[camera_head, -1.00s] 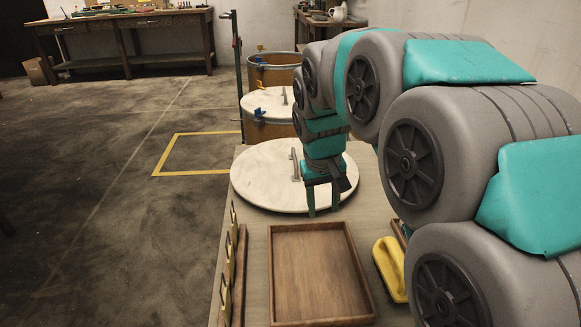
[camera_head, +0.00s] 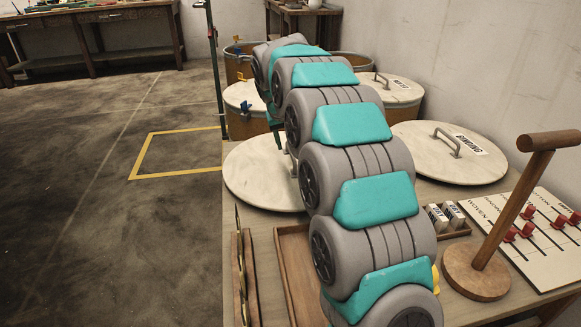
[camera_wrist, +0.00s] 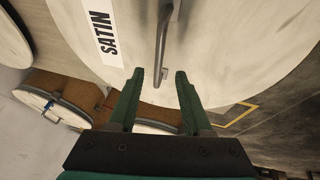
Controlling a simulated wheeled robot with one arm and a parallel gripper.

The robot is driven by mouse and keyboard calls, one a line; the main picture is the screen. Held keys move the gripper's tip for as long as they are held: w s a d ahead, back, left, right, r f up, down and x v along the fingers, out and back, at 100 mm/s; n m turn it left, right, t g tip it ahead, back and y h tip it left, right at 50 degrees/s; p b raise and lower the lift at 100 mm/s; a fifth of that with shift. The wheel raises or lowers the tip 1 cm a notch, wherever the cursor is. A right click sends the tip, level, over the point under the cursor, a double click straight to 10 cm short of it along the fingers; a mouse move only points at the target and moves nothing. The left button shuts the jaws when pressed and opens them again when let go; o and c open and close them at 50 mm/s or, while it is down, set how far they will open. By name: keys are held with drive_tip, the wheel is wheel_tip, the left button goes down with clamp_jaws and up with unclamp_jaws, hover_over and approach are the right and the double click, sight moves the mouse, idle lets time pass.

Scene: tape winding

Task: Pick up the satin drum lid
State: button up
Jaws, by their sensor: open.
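The satin drum lid (camera_wrist: 215,50) is a large pale round disc with a white "SATIN" label (camera_wrist: 105,33) and a grey bar handle (camera_wrist: 163,40). In the head view the lid (camera_head: 250,180) lies on the table, its right part hidden behind my arm. In the wrist view my gripper (camera_wrist: 159,78) is open, with one green finger on each side of the handle's near end. The handle is between the fingertips, and I cannot tell whether they touch it. In the head view the fingers are mostly hidden by my arm.
Another lid (camera_head: 450,152) with a handle lies at the right. Drums (camera_head: 248,122) stand behind the table. A wooden tray (camera_head: 292,262), a wooden stand (camera_head: 478,270), a slider board (camera_head: 530,240) and small labelled blocks (camera_head: 437,218) share the table.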

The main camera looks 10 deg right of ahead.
sight(291, 161)
drive_tip(key=x, duration=0.5)
drive_tip(key=shift+s+d+f, duration=0.1)
drive_tip(key=shift+d+f, duration=0.05)
drive_tip(key=shift+f, duration=0.05)
clamp_jaws()
idle(1.2)
